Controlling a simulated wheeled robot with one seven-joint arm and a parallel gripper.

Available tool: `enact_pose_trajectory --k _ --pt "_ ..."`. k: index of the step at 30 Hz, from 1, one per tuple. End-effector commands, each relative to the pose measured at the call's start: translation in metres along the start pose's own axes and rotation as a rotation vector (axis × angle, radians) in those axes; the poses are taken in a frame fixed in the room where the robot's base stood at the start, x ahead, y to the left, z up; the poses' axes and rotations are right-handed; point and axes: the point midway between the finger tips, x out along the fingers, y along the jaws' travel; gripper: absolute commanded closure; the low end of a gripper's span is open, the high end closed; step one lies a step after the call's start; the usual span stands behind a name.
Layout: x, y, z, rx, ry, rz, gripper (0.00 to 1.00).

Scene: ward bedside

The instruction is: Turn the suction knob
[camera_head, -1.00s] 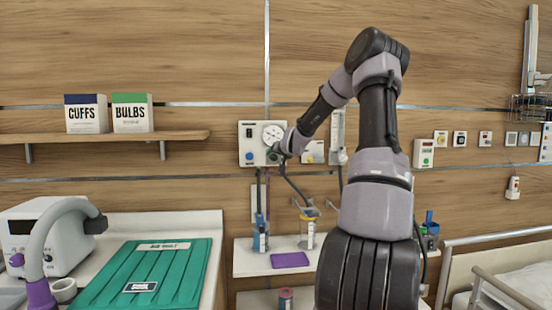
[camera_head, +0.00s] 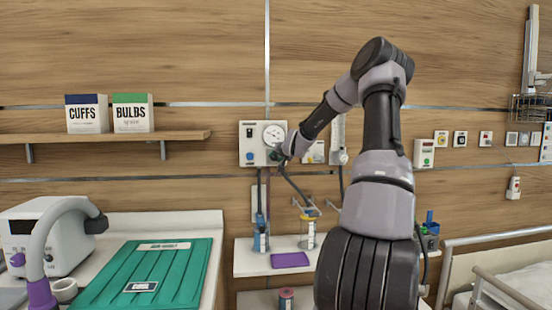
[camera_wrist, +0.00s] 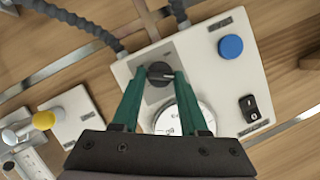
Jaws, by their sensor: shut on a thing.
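The suction unit (camera_head: 248,146) is a pale box on the wood wall with a round white gauge (camera_head: 274,134); it also shows in the wrist view (camera_wrist: 205,55). Its dark knob (camera_wrist: 159,72) shows in the wrist view above the gauge (camera_wrist: 188,116). My gripper (camera_wrist: 160,76) has green fingers shut on the knob, one on each side. The fingers cover part of the gauge dial. In the head view my gripper (camera_head: 279,154) is at the unit's lower right, and the knob is hidden there.
A blue button (camera_wrist: 230,46) and a black switch (camera_wrist: 249,108) sit on the same panel. Grey hoses (camera_wrist: 85,22) run close to the unit. Below are a shelf (camera_head: 245,262) with canisters and a purple pad (camera_head: 290,260). A flowmeter (camera_head: 338,140) stands to the right.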

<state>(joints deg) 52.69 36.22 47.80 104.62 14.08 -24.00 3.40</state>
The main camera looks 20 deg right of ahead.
Motion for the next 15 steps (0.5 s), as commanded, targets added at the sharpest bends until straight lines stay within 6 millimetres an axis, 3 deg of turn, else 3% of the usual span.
enact_pose_trajectory --k 7,8,10,15 --pt "-0.0001 0.0001 0.0004 0.006 -0.001 -0.002 1.00" --pt "-0.0001 0.0001 0.0004 0.006 -0.001 -0.002 0.53" --pt "-0.0001 0.0001 0.0004 0.006 -0.001 -0.002 0.27" --pt "-0.0001 0.0001 0.0003 0.005 -0.001 -0.001 0.27"
